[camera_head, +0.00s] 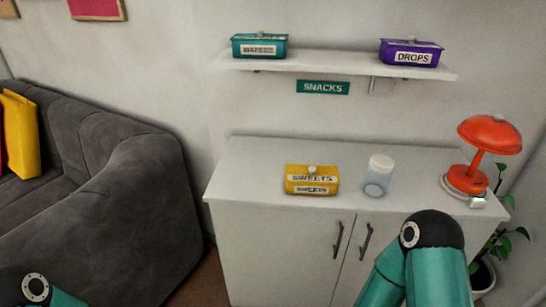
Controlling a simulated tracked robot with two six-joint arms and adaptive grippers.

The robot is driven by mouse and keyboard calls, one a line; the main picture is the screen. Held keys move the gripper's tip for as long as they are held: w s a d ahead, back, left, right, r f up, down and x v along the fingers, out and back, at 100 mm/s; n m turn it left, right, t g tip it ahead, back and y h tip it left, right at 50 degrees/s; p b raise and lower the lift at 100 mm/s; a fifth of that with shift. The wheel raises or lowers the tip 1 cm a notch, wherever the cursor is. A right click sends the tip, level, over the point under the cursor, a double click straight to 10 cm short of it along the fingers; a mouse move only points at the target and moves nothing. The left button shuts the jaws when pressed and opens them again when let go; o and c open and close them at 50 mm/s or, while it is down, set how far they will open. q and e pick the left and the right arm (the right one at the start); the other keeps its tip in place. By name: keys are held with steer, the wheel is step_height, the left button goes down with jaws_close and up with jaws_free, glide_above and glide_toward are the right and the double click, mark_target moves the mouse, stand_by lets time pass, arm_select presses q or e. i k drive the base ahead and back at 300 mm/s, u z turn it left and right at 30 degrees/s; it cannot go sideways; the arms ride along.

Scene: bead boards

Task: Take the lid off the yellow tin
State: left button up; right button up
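The yellow tin (312,188) labelled "SWEETS" stands on top of the white cabinet, left of the middle of its front edge. Its lid (311,171), with a small pale knob, sits on the tin. My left arm shows only as a teal and black part at the bottom left corner, and my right arm as a teal and black part at the bottom right, in front of the cabinet doors. Neither gripper's fingers are in view.
A clear jar with a white cap (378,175) stands right of the tin, and an orange lamp (484,152) farther right. A shelf (335,65) above holds a teal tin (259,47) and a purple tin (410,53). The cabinet top (250,165) is clear left of the yellow tin.

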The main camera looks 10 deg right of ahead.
mark_target(299, 173)
steer(key=u, duration=0.1)
steer(key=i, duration=0.85)
steer(key=z, duration=0.2)
